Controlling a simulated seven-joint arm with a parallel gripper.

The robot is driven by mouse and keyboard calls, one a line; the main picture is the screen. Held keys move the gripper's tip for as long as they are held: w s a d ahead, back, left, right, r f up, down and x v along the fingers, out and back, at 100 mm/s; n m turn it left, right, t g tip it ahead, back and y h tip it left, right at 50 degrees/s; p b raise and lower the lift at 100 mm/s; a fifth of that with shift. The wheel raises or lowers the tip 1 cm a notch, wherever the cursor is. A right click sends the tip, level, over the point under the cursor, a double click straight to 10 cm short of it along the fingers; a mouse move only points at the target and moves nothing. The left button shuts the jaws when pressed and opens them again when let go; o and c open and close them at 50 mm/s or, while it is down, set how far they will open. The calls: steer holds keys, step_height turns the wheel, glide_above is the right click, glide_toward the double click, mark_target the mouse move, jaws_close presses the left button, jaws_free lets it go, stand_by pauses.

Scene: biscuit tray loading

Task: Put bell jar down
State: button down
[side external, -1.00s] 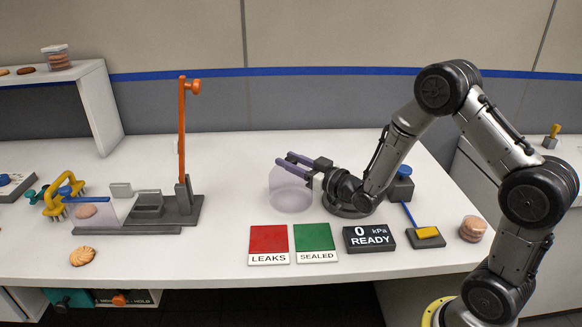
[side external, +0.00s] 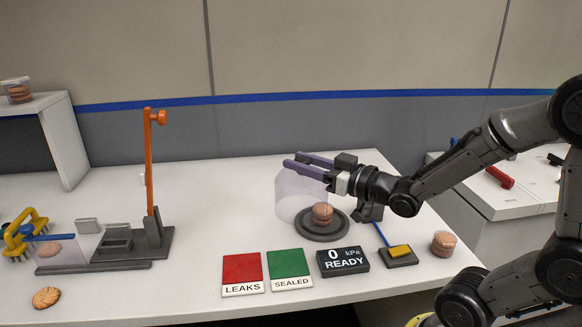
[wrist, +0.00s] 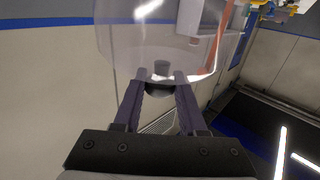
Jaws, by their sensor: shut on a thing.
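The bell jar (side external: 292,190) is a clear, faintly violet dome. My gripper (side external: 294,160) is shut on it at the top, and its two purple fingers point left. In the wrist view the fingers (wrist: 160,76) close on a small dark knob, with the clear jar wall (wrist: 125,45) beyond. The jar overlaps the left part of the dark round base plate (side external: 318,236) in the side view. It looks raised, but its exact gap to the plate or table cannot be told. A round stack of biscuits (side external: 322,213) sits on the plate.
Red LEAKS (side external: 242,270) and green SEALED (side external: 289,263) pads lie in front, beside a display (side external: 343,261) reading 0 kPa READY. A blue-and-yellow lever (side external: 400,250) and another biscuit stack (side external: 444,243) are at right. A grey fixture with an orange post (side external: 150,180) stands left.

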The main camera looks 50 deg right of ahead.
steer(key=shift+s+f, duration=0.15)
steer(key=shift+s, duration=0.1)
steer(key=s+d+h, duration=0.1)
steer(key=s+m, duration=0.1)
steer(key=s+d+f+h, duration=0.1)
steer(key=shift+s+d+f+m+h, duration=0.1)
steer(key=shift+s+d+m+h, duration=0.15)
steer(key=shift+d+m+h, duration=0.05)
steer(key=s+d+r+m+g+h, duration=0.1)
steer(key=s+d+r+m+h, duration=0.25)
steer(key=s, duration=0.35)
steer(key=shift+n+h, duration=0.35)
steer(key=shift+w+d+f, duration=1.05)
steer(key=shift+w+f, duration=1)
steer(key=shift+f, duration=0.15)
steer(key=shift+w+d+f, duration=1)
steer(key=shift+w+f, duration=1.05)
steer(key=shift+f, duration=0.15)
steer(key=shift+w+d+f, duration=1.05)
steer(key=shift+w+f, duration=1)
steer(key=shift+f, duration=0.15)
steer(key=shift+f, duration=0.15)
steer(key=shift+c, duration=2.3)
jaws_free()
